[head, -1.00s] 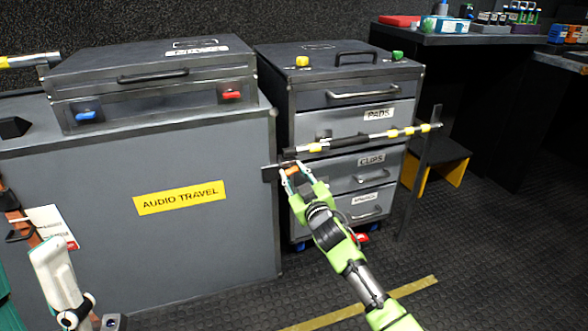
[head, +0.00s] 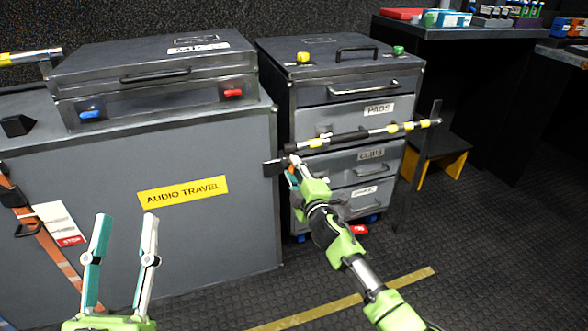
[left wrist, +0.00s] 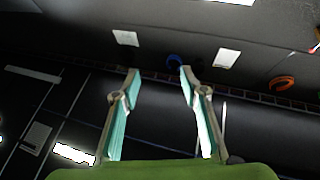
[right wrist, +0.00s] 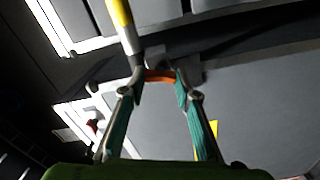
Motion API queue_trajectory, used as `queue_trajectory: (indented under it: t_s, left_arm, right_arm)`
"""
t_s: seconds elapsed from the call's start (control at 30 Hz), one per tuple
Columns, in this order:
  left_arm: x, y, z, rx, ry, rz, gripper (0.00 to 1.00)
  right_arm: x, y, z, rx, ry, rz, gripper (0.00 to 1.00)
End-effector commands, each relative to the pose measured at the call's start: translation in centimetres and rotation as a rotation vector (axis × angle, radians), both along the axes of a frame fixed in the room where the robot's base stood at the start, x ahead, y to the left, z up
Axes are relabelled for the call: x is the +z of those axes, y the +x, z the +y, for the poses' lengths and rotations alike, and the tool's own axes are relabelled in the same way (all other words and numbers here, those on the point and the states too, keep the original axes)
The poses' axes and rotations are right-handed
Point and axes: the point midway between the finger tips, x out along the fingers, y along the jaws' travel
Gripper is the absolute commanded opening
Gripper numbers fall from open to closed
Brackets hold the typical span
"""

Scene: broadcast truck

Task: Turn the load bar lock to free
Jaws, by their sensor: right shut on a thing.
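The orange lock (right wrist: 160,75) is at that end and shows between my right fingertips in the right wrist view. My right gripper (head: 292,170) is shut on the lock; its fingers hide most of it in the head view. The bar's tube also shows in the right wrist view (right wrist: 124,22). My left gripper (head: 126,220) is open and empty in front of the case, away from the bar.
The grey AUDIO TRAVEL case (head: 80,165) stands at left with an orange strap (head: 45,240) and tag. The drawer cabinet (head: 310,95) stands behind the bar. A dark post (head: 418,170) is at the bar's right end. Floor in front is clear.

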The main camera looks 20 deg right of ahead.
Motion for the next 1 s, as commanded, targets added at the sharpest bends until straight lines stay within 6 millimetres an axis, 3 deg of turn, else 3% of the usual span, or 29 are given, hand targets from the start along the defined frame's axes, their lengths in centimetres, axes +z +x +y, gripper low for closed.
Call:
queue_trajectory:
  t_s: [0.4, 0.93, 0.97, 1.0]
  left_arm:
    - [-0.79, 0.45, -0.04, 0.003, 0.012, 0.041, 0.40]
    - [-0.91, 0.52, -0.04, 0.003, 0.013, 0.046, 0.40]
    - [-0.91, 0.52, -0.04, 0.003, 0.013, 0.046, 0.40]
    - [-0.90, 0.52, -0.03, 0.003, 0.013, 0.046, 0.40]
  right_arm:
    - [-0.19, -0.03, 0.13, 0.002, -0.184, -0.005, 0.07]
    - [-0.23, -0.04, 0.14, 0.002, -0.206, -0.004, 0.07]
    - [-0.23, -0.04, 0.14, 0.002, -0.206, -0.004, 0.31]
    - [-0.23, -0.04, 0.14, 0.002, -0.206, -0.004, 0.42]
